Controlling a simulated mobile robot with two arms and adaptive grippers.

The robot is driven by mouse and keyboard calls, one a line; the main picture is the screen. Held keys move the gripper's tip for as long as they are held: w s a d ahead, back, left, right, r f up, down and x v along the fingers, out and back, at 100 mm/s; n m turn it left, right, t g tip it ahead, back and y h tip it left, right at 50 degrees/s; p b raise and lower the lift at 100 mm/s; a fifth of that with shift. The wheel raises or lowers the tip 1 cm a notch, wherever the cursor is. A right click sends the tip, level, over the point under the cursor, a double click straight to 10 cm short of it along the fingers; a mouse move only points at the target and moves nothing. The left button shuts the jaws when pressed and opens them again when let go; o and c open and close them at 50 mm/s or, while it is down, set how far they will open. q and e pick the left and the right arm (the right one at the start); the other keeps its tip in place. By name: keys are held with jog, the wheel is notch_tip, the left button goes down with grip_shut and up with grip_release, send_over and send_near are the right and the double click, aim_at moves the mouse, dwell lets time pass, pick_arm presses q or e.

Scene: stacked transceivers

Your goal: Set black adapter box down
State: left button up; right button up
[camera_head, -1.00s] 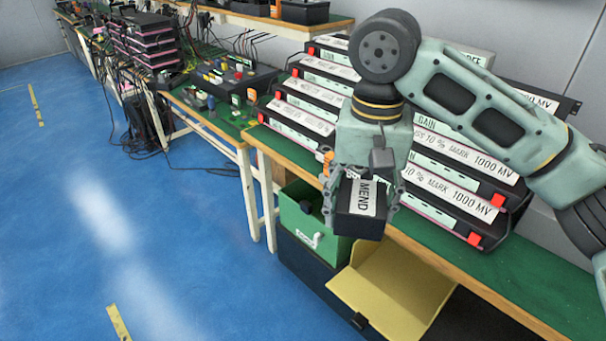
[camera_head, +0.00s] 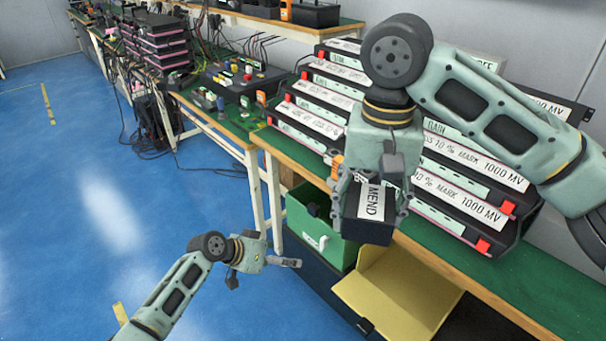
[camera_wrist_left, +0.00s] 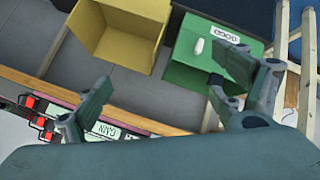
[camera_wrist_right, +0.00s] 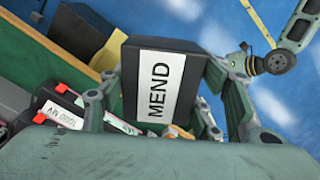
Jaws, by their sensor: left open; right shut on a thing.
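The black adapter box (camera_head: 367,222) has a white label reading MEND. My right gripper (camera_head: 372,205) is shut on it and holds it above the front edge of the green-topped workbench, over the bins below. The box fills the middle of the right wrist view (camera_wrist_right: 158,88), its label facing the camera, between both fingers. My left gripper (camera_head: 290,262) is in the lower middle of the head view, left of the yellow bin. In the left wrist view its fingers (camera_wrist_left: 165,105) are spread wide apart with nothing between them.
A green bin (camera_head: 308,228) and an open yellow bin (camera_head: 372,297) stand below the bench edge. Stacked transceivers (camera_head: 455,185) with white labels crowd the workbench (camera_head: 435,235) behind the box. Cables and small devices lie further left. The blue floor (camera_head: 70,220) is clear.

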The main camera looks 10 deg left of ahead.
pick_arm(q)
jog(key=d+r+m+g+h, duration=0.1)
jog(key=d+r+m+h, duration=0.15)
jog(key=r, duration=1.05)
jog(key=d+r+m+h, duration=0.2)
jog(key=d+r+m, duration=0.2)
jog(key=r, duration=0.8)
jog(key=s+d+r+m+g+h, duration=0.25)
jog(key=s+r, duration=0.25)
jog(key=r, duration=0.3)
jog(key=m+g, duration=0.3)
jog(key=m, duration=0.3)
send_near(374, 209)
jog(key=x, duration=0.3)
jog(key=w+x, duration=0.1)
jog(key=x, duration=0.3)
jog(key=f+x, duration=0.1)
jog(key=x, duration=0.2)
jog(key=shift+w+f, duration=0.15)
